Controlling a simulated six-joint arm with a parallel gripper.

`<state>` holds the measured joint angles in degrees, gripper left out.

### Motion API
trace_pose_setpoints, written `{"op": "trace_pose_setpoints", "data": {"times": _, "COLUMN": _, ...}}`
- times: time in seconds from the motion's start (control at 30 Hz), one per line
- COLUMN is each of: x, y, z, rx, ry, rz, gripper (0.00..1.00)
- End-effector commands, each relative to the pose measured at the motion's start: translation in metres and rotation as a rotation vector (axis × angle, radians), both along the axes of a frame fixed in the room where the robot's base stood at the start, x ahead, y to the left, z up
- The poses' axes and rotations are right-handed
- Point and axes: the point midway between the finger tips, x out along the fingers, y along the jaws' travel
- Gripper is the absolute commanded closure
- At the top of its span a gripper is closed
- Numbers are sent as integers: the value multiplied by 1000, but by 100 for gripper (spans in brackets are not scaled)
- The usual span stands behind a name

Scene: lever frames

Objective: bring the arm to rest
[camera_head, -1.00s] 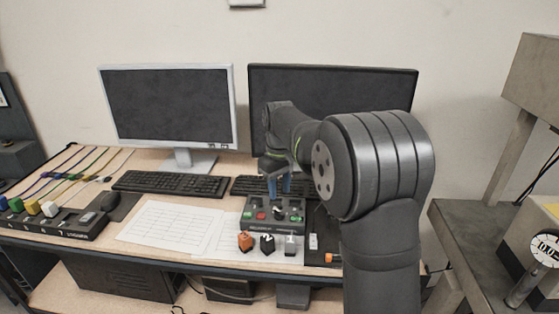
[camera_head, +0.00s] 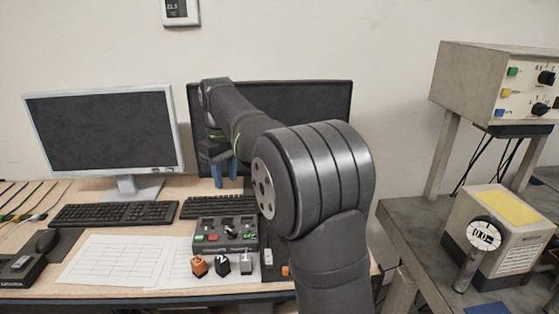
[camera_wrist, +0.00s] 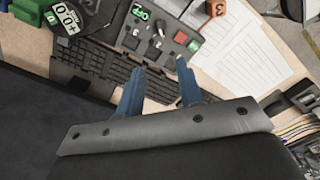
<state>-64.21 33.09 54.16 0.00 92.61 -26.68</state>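My gripper (camera_head: 224,174) is raised over the back of the desk, in front of the dark monitor. Its two blue fingers also show in the wrist view (camera_wrist: 158,84), spread apart with nothing between them. The control box (camera_head: 225,232) with buttons and small levers stands on the desk in front of and below the gripper. It also shows in the wrist view (camera_wrist: 160,28), beyond the fingertips and apart from them. My upper arm covers part of the desk's right side and the dark monitor.
A white-framed monitor (camera_head: 103,130) and a dark monitor (camera_head: 300,100) stand at the back. Keyboards (camera_head: 115,214), paper sheets (camera_head: 112,260) and a mouse (camera_head: 47,240) lie on the desk. A grey bench (camera_head: 405,222) with a dial gauge (camera_head: 484,235) and an instrument box (camera_head: 495,85) stands right.

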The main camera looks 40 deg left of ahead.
Motion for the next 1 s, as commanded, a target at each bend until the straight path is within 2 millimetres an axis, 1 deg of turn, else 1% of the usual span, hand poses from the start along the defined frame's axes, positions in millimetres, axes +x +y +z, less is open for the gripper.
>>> {"op": "trace_pose_setpoints", "data": {"times": 0.27, "x": 0, "y": 0, "z": -2, "rx": -1, "ry": 0, "rz": 0, "gripper": 66}}
{"op": "trace_pose_setpoints", "data": {"times": 0.37, "x": 0, "y": 0, "z": -9, "rx": -2, "ry": 1, "rz": 0, "gripper": 66}}
{"op": "trace_pose_setpoints", "data": {"times": 0.43, "x": 0, "y": 0, "z": -18, "rx": -3, "ry": 1, "rz": 0, "gripper": 66}}
{"op": "trace_pose_setpoints", "data": {"times": 0.57, "x": 0, "y": -1, "z": -42, "rx": -4, "ry": 2, "rz": 0, "gripper": 66}}
{"op": "trace_pose_setpoints", "data": {"times": 1.0, "x": 0, "y": -1, "z": -130, "rx": -6, "ry": 3, "rz": -1, "gripper": 66}}
